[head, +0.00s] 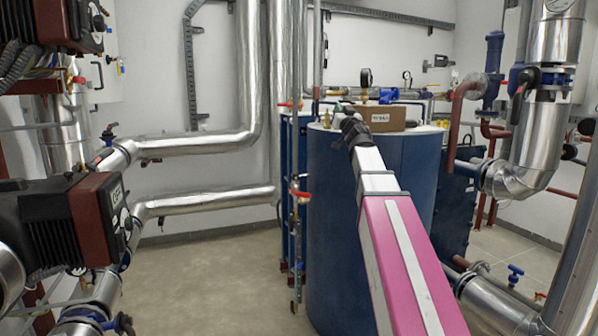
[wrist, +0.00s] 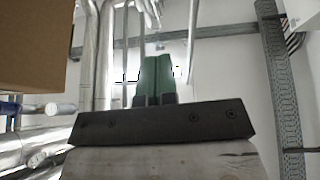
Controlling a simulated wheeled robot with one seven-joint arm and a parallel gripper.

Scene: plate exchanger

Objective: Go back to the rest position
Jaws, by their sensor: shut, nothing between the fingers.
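My gripper (wrist: 157,68) shows in the wrist view with its green fingers together and nothing between them. In the head view my pink and white arm reaches forward over the blue tank (head: 335,220), and its dark wrist (head: 354,132) is near the tank's top. The fingers are too small to make out there. A brown cardboard box (head: 385,118) with a white label sits on the tank, just right of my wrist. A brown box side (wrist: 32,45) fills the upper left of the wrist view, apart from the fingers.
Red and black pumps (head: 100,215) stand close at left. Silver pipes (head: 205,145) run along the back wall. A thin pipe with valves (head: 296,230) stands left of the tank. Large silver piping (head: 520,160) is at right. Floor (head: 220,285) is clear at left centre.

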